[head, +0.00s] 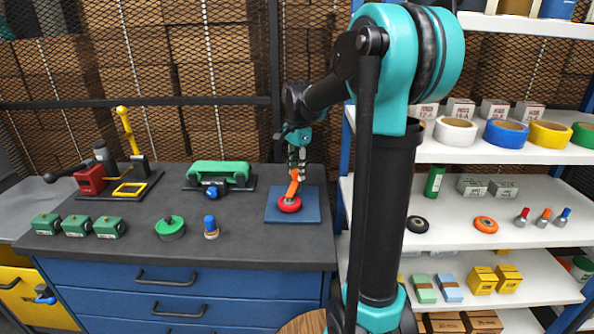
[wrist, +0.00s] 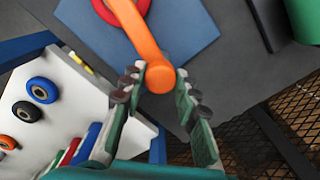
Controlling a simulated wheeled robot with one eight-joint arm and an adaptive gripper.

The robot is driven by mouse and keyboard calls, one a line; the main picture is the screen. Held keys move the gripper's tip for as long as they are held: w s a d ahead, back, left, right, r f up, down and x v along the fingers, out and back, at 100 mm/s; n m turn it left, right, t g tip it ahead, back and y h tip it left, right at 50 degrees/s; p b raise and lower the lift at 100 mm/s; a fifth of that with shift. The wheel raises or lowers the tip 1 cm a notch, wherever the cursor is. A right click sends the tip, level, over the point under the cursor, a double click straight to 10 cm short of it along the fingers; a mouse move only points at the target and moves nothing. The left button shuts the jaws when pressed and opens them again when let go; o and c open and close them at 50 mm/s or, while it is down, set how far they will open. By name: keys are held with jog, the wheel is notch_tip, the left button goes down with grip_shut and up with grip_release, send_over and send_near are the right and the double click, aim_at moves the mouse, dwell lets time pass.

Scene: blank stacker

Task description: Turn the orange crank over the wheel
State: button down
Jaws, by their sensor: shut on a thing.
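The orange crank (head: 293,186) stands on a red wheel (head: 289,204) that lies on a square blue plate (head: 305,213) on the dark bench top. My gripper (head: 297,160) reaches down from above to the upper end of the crank. In the wrist view the crank (wrist: 139,30) runs from the red wheel (wrist: 122,8) to a rounded end between the fingertips of my gripper (wrist: 160,85). The fingers are shut on that end, one on each side. The blue plate (wrist: 190,30) shows beneath it.
A green device (head: 218,170) stands left of the plate, with a green knob (head: 170,228) and a blue-topped peg (head: 210,227) nearer the front. A red vise-like tool (head: 90,178) is at far left. White shelves (head: 460,240) with tape rolls and wheels stand at right.

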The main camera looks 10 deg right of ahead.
dwell(0.3)
jog(key=c, duration=1.1)
grip_release()
jog(key=shift+c, duration=0.2)
notch_tip(320, 180, up, 12)
